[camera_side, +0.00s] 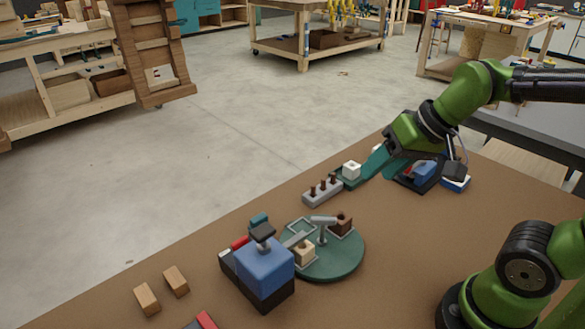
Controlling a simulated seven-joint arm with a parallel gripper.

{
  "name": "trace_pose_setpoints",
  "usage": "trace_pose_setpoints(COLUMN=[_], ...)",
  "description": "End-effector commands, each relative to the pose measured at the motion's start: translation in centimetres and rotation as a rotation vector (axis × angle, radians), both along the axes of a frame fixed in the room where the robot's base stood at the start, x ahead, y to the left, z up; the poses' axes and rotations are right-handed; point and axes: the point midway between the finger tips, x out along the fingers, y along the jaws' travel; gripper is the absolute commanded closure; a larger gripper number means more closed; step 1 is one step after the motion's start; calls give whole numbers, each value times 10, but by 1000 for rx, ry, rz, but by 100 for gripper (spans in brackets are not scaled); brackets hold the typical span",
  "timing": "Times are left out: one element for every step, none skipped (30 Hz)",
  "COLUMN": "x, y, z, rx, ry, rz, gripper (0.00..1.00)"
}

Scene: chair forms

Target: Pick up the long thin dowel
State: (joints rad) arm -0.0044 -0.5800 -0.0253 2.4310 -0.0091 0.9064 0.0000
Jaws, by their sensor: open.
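My gripper (379,166) is at the end of the green arm, low over the far right part of the brown table. Its teal jaws are open, and nothing shows held between them. They are close to a white cube (352,170); I cannot tell whether they touch it. I cannot pick out a long thin dowel with certainty. A grey block (318,196) with several short dark brown pegs (323,185) upright in it stands left of the jaws.
A blue and black block (266,268) stands left of the plate. Two small wooden blocks (146,298) lie at the front left. A black and blue fixture (424,174) is right of the jaws. The brown table (400,240) is bare right of the plate.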

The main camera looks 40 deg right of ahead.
Motion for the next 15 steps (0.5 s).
trace_pose_setpoints(x=[16,26,39,49,60,74,84,95,109,119,129,143,153,163,175], y=[-4,-7,-12,-16,-20,-25,-30,-35,-41,-46,-51,-58,-64,-69,-76], z=[-1,-1,-1,-1,-1,-3,-4,-6,-9,-12,-15,-20,-24,-28,-34], rx=[4,6,8,10,10,10,9,6,4,0,-4,-12,-16,-24,-33], ry=[43,67,100,124,149,182,206,231,264,289,314,345,371,394,424], rz=[-12,-20,-34,-44,-55,-72,-84,-98,-116,-132,-148,-169,-185,-202,-225], gripper=[55,55,55,55,55,55,55,55,55,55,55,55,55,55,55])
